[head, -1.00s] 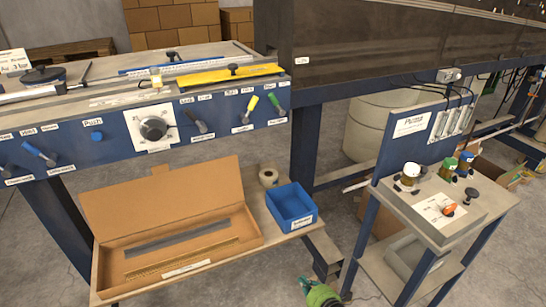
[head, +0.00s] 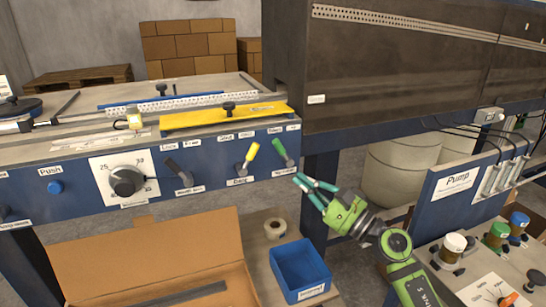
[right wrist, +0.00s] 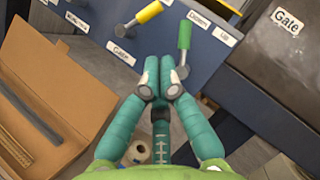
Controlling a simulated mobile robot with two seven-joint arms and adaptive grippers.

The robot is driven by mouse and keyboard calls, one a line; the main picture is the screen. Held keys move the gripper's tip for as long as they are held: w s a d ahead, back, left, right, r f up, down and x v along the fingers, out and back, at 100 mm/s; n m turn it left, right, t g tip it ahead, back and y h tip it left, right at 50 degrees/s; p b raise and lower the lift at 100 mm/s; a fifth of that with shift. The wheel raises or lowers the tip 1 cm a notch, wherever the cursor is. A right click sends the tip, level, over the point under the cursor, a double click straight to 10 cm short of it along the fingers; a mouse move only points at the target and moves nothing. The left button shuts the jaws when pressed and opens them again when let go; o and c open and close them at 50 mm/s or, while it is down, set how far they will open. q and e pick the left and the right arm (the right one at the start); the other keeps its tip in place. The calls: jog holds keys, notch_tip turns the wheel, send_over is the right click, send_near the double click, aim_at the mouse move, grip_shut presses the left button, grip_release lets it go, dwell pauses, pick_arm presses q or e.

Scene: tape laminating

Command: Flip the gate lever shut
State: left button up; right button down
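The green-handled lever (head: 281,150) is on the blue control panel, its handle angled up and left from its pivot. It shows in the right wrist view (right wrist: 184,36) with its handle up. A "Gate" label (right wrist: 286,21) is on the dark housing beside it; the small label under the lever is not readable. My right gripper (head: 299,180) has its teal fingertips together and empty, just below the green lever's pivot. In the right wrist view the fingertips (right wrist: 159,66) are left of the pivot; I cannot tell whether they touch it. My left gripper is not in view.
A yellow-handled lever (head: 252,154) and a black lever (head: 178,169) are left of the green one. Below are a blue bin (head: 300,270), a tape roll (head: 275,228) and an open cardboard box (head: 150,250). The pump stand (head: 455,183) is at right.

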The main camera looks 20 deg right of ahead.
aim_at(248, 156)
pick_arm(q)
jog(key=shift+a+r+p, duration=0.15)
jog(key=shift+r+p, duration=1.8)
pick_arm(e)
jog(key=shift+x, duration=5.05)
